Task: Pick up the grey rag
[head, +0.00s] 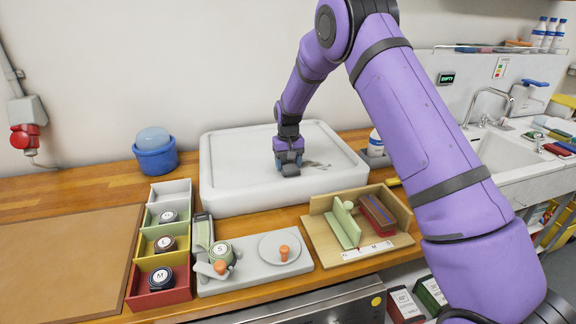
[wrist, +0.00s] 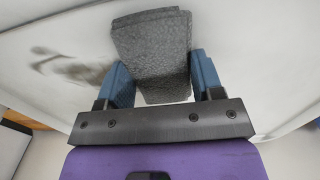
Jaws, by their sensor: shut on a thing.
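The grey rag (wrist: 154,62) is a folded, speckled cloth between the two blue fingers of my gripper (wrist: 160,82) in the wrist view. My gripper is shut on it. In the head view my gripper (head: 289,166) is over the white block-like tray (head: 230,190), near its middle. The rag is hard to make out there, mostly hidden by the gripper. Whether the rag touches the white surface I cannot tell. A dark smudge (wrist: 70,68) marks the white surface beside the rag.
A blue tub (head: 155,157) stands left of the white tray. In front are coloured bins (head: 176,297) with labelled rolls, a grey fixture (head: 243,285) with orange knobs, and a wooden tray (head: 398,240). A sink (head: 505,150) is at right. A brown mat (head: 65,260) is bare.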

